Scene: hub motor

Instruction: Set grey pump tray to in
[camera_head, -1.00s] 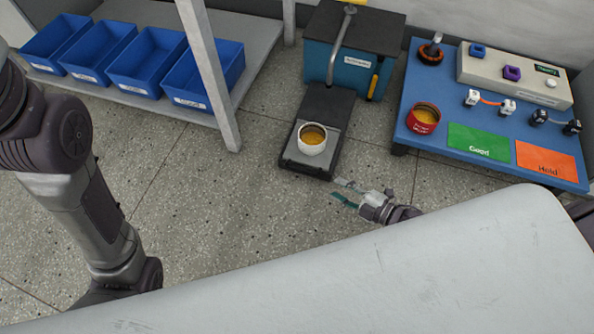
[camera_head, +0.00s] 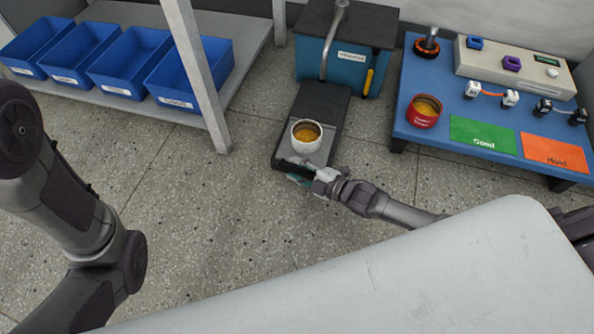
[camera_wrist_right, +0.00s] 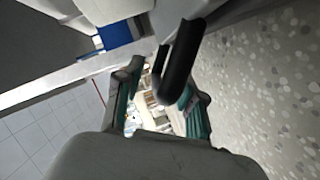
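The grey pump tray (camera_head: 313,107) lies low in front of the blue pump box (camera_head: 345,71), extending toward me. A white cup with amber contents (camera_head: 306,136) stands on its lighter front plate. My right gripper (camera_head: 296,170) is at the tray's front edge, its fingers by the near end; whether they touch it I cannot tell. In the right wrist view the fingers (camera_wrist_right: 160,98) are apart, and a dark rounded bar (camera_wrist_right: 183,58) shows close by them, perhaps the tray's handle. My left arm is at the left; its gripper is out of view.
A blue table (camera_head: 402,128) at the right holds a red can (camera_head: 424,111), a green mat (camera_head: 482,134) and an orange mat (camera_head: 554,152). Several blue bins (camera_head: 190,75) sit on a shelf at the left, behind a grey post (camera_head: 197,70). The floor between is clear.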

